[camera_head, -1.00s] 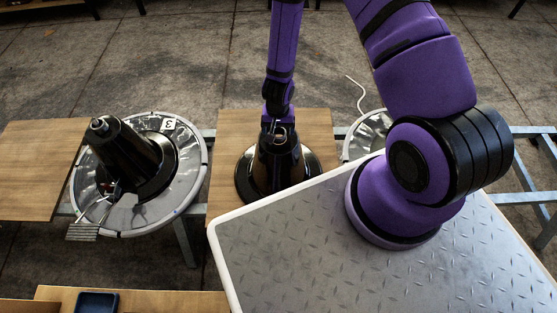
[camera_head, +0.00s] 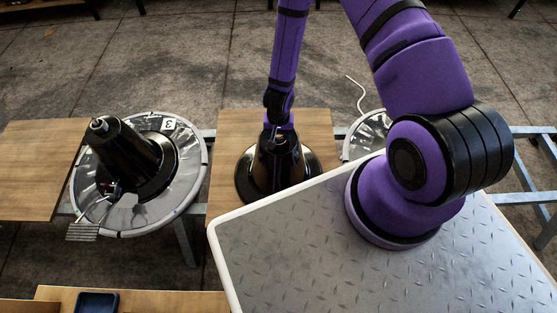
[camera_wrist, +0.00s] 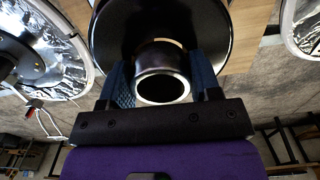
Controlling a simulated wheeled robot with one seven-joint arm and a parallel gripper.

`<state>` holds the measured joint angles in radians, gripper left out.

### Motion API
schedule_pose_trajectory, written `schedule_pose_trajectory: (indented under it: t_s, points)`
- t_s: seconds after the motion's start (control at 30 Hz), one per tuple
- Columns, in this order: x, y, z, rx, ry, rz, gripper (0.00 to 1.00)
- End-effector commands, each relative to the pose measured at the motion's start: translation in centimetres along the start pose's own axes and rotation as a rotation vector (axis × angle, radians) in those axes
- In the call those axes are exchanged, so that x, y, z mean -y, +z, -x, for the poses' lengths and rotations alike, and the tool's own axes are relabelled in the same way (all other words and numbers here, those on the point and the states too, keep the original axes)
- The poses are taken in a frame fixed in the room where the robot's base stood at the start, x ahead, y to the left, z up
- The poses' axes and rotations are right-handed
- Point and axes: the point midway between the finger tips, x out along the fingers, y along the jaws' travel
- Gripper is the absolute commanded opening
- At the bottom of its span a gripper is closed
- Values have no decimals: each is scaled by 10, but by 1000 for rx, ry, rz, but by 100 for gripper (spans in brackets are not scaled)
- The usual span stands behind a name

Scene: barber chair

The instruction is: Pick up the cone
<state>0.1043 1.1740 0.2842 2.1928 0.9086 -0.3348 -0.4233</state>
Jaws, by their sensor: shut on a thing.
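A glossy black cone (camera_head: 277,172) with a wide round base stands upright on a wooden board in the middle of the head view. My gripper (camera_head: 277,132) is at the top of this cone. In the wrist view my gripper (camera_wrist: 162,85) has its fingers on both sides of the cone's hollow top (camera_wrist: 160,62), shut on it. The cone's base appears to rest on the board. A second black cone (camera_head: 122,152) sits on a round silver plate at the left, with my gripper well away from it.
A wooden board (camera_head: 35,170) is at far left. A blue tray (camera_head: 97,302) lies at the front left. Another silver disc (camera_head: 362,140) is partly hidden behind my arm's metal-plated base.

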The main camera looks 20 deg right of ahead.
Motion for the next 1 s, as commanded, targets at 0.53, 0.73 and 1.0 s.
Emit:
schedule_pose_trajectory:
  t_s: [0.53,0.73,1.0]
  points:
    - [1,-1,16,-3,0,2,0]
    - [1,-1,44,-4,0,2,0]
    - [1,0,80,-3,-1,2,0]
